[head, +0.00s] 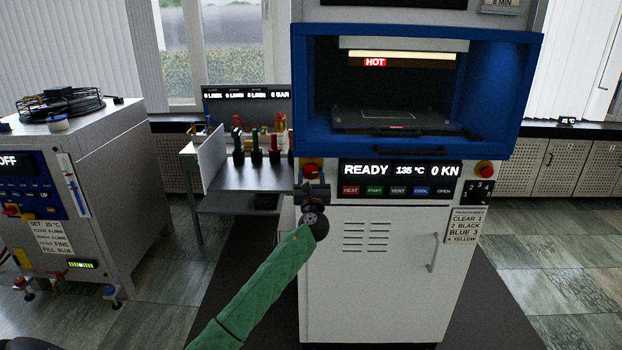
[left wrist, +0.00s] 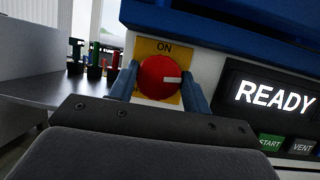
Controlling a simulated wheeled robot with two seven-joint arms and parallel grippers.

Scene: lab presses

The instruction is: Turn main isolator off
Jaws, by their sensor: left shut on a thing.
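The main isolator is a red round knob (left wrist: 158,77) on a yellow plate (left wrist: 166,46) marked ON at its top. A white mark on the knob points to the right in the left wrist view. In the head view the red knob (head: 311,171) shows on the press front, left of the READY display. My left gripper (head: 312,187) reaches it from below. In the left wrist view its two blue fingers (left wrist: 160,88) stand on either side of the knob, shut on it. The lower part of the plate is hidden behind the gripper. My right gripper is not in view.
The READY display (head: 400,170) has a row of buttons (head: 397,191) below it. Another red button (head: 485,168) sits at the right. The open blue press chamber (head: 300,70) is marked HOT and overhangs the panel. A side table (head: 225,175) with colored valves stands left.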

